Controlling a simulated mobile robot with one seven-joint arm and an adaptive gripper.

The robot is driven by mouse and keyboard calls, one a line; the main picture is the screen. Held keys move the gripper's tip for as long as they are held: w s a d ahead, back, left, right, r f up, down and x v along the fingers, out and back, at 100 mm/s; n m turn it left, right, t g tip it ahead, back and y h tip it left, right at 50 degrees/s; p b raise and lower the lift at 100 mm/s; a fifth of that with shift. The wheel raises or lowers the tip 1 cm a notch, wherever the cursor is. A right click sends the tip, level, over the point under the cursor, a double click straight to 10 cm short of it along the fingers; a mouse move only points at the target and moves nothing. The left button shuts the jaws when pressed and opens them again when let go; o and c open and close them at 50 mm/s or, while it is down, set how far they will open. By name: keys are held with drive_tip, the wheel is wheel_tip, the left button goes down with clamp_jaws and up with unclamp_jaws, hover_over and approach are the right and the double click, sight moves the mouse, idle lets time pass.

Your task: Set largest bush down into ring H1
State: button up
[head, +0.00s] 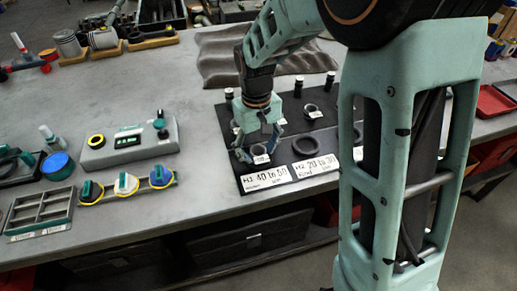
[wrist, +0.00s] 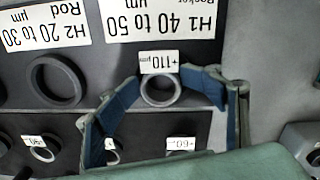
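The largest bush, a grey ring tagged "+110 µm" (wrist: 160,90), is between my gripper's blue fingertips (wrist: 161,78) in the wrist view. The fingertips close in on both sides of it and appear to touch it. In the head view my gripper (head: 259,150) points down, with the bush (head: 260,159) low between its fingers, behind the H1 label (head: 267,178). The H1 label also shows upside down in the wrist view (wrist: 158,20). Ring H1 cannot be made out; the bush and fingers cover its place. I cannot tell whether the bush is seated or just above it.
The dark H2 ring (wrist: 55,81) lies empty beside H1. Other tagged bushes, including one marked "+60" (wrist: 180,144), lie behind on the dark board. A grey gauge box (head: 128,143) stands left on the bench. Black pegs (head: 298,87) stand at the board's back.

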drive_tip(key=shift+s+r, duration=0.1)
drive_tip(key=shift+s, duration=0.1)
idle(0.4)
wheel_tip(320, 180, up, 12)
drive_tip(key=shift+a, duration=0.2)
idle(0.6)
